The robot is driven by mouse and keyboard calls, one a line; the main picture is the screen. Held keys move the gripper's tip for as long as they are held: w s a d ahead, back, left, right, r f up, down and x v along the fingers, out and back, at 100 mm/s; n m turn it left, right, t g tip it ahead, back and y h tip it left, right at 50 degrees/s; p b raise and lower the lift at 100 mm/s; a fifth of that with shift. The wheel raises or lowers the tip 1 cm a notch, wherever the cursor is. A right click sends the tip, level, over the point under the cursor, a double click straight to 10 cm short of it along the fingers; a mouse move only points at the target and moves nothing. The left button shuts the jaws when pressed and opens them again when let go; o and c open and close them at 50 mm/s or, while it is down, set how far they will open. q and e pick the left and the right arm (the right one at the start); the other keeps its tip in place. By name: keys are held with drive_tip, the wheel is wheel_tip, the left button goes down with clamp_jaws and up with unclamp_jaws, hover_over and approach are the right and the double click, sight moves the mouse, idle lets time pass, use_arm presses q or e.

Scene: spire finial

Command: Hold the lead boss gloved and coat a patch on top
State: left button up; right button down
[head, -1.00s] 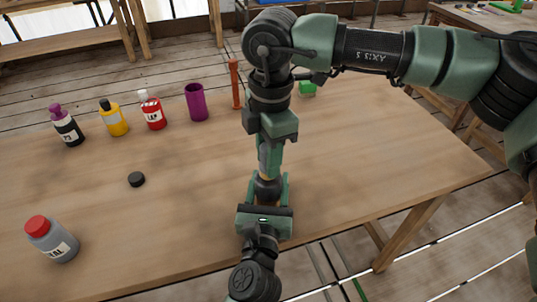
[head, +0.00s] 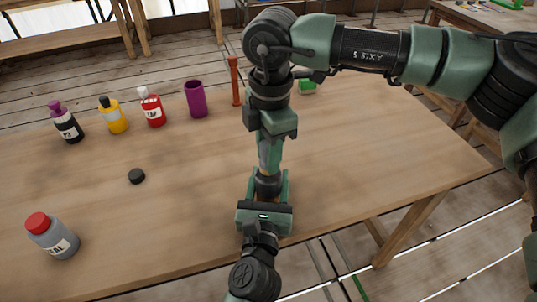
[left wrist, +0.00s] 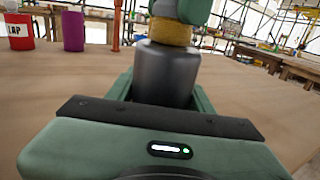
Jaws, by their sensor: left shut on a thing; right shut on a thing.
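The lead boss is a dark grey cylinder (left wrist: 163,72), upright in the left wrist view. My left gripper (head: 266,190) is shut on it, over the table's near edge in the head view. In the head view the boss is a small dark shape (head: 268,187) between its jaws. A tan, sponge-like pad (left wrist: 170,32) sits on the boss's top and appears to touch it. My right gripper (head: 269,155) points down from above, shut on the pad; its green end also shows in the left wrist view (left wrist: 182,9). The pad hides much of the boss's top, so I cannot see any coating.
The wooden table (head: 200,205) holds a purple-capped bottle (head: 66,125), yellow bottle (head: 112,118), red bottle (head: 151,110), purple cup (head: 195,100), red-brown post (head: 235,82) and green block (head: 307,88). A black cap (head: 136,176) and a red-capped grey bottle (head: 52,238) stand left. The right side is clear.

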drive_tip(key=shift+w, duration=0.15)
drive_tip(key=shift+s, duration=1.1)
drive_tip(key=shift+w+f, duration=0.15)
drive_tip(key=shift+w, duration=0.95)
drive_tip(key=shift+s, duration=0.1)
drive_tip(key=shift+s, duration=1.05)
drive_tip(key=shift+w+r, duration=0.2)
drive_tip(key=shift+w, duration=0.95)
drive_tip(key=shift+s+f, duration=0.1)
drive_tip(key=shift+s, duration=1)
drive_tip(key=shift+w, duration=1.1)
drive_tip(key=shift+s, duration=0.55)
